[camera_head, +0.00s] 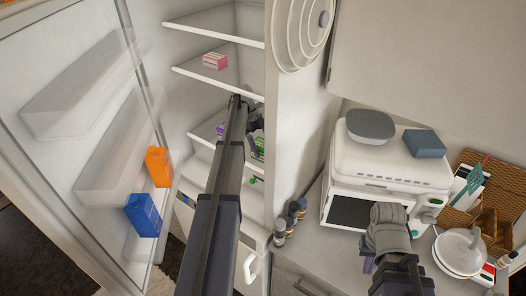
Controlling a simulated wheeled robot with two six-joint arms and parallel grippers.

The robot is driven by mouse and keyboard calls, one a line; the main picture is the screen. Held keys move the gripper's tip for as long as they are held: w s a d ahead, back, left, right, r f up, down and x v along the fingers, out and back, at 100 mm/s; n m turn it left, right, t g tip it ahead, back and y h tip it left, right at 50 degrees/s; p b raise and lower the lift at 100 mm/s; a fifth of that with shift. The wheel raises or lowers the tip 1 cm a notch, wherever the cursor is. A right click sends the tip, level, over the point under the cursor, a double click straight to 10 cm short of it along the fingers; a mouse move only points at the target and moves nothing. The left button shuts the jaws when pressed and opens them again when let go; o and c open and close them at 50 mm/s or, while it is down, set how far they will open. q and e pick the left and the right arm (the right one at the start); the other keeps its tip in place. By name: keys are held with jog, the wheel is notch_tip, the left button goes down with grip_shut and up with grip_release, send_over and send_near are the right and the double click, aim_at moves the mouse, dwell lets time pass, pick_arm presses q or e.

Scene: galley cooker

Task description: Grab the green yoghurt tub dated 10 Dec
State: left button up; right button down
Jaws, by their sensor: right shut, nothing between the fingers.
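A green item (258,141) shows in part on a middle shelf of the open fridge, behind my left arm. I cannot tell whether it is a yoghurt tub, and no date can be read. A small green thing (253,180) shows lower down, beside the arm. My left arm reaches up into the fridge; its gripper (256,125) is mostly hidden by the arm near the middle shelf, so its fingers cannot be made out. My right gripper (368,264) is shut and empty, in front of the microwave and far from the fridge.
A pink box (215,61) lies on an upper shelf (222,81); a purple item (220,129) is left of my arm. Orange (158,167) and blue (143,215) cartons stand in the open door. Spice jars (279,233), a microwave (385,165) and bowls (458,250) crowd the counter.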

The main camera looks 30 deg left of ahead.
pick_arm(q)
jog(key=b+x, duration=0.3)
jog(key=shift+d+f, duration=0.1)
jog(key=shift+d, duration=0.1)
jog(key=shift+c, duration=0.7)
jog(key=c, duration=1.4)
jog(key=shift+r, duration=0.25)
notch_tip(320, 180, up, 3)
jog(key=p, duration=0.3)
jog(key=shift+r+p, duration=0.1)
jog(key=shift+p, duration=0.25)
jog(key=shift+s+r+p, duration=0.15)
jog(key=shift+r+p, duration=0.2)
jog(key=s+a, duration=0.2)
jog(key=s, duration=0.6)
jog(key=s+a, duration=0.3)
jog(key=s, duration=0.5)
jog(key=shift+s+a+f+b, duration=0.25)
jog(key=shift+s+f+b, duration=0.1)
jog(key=shift+s, duration=0.05)
